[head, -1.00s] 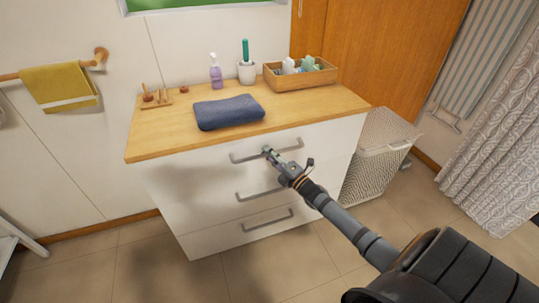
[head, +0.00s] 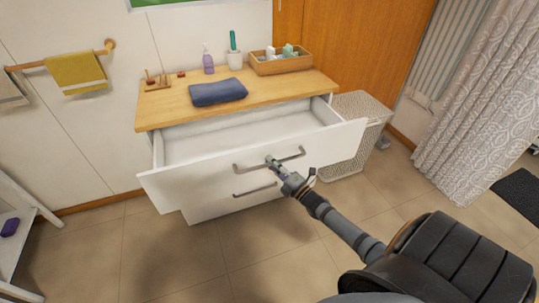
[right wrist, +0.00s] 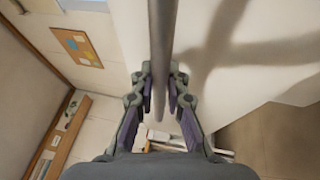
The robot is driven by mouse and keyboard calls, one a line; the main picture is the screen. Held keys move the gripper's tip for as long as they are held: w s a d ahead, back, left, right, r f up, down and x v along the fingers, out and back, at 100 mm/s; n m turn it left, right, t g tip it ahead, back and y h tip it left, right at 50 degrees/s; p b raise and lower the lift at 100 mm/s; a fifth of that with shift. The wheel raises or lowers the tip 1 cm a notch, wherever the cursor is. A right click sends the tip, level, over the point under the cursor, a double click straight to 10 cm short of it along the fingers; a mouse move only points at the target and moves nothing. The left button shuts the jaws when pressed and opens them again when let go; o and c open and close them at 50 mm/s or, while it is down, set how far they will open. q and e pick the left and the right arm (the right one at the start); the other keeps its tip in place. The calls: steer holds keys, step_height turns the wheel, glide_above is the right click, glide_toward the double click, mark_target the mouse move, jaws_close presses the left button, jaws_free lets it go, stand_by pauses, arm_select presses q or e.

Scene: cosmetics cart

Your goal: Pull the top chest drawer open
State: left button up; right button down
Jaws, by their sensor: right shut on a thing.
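The top drawer (head: 190,180) of the white chest (head: 205,208) is pulled well out, and its empty-looking inside shows behind the front panel. My right gripper (head: 271,163) is shut on the grey bar handle (head: 290,157) of that drawer. In the right wrist view the handle (right wrist: 162,40) runs between the two fingers (right wrist: 160,95). The handle of the drawer below (head: 255,190) shows under the open drawer, which hides part of the lower chest. My left gripper is not in view.
On the wooden chest top (head: 165,117) are a folded blue towel (head: 218,92), a purple pump bottle (head: 208,62), a cup (head: 235,60) and a wooden tray (head: 300,65). A wicker hamper (head: 350,150) stands right of the chest. The tiled floor in front is clear.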

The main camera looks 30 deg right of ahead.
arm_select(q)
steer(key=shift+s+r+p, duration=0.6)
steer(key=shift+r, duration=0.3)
arm_select(e)
steer(key=s, duration=0.3)
steer(key=shift+a, duration=0.3)
steer(key=c, duration=1.3)
jaws_free()
steer(key=shift+c, duration=0.2)
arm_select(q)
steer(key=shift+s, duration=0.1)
arm_select(e)
steer(key=v, duration=1.2)
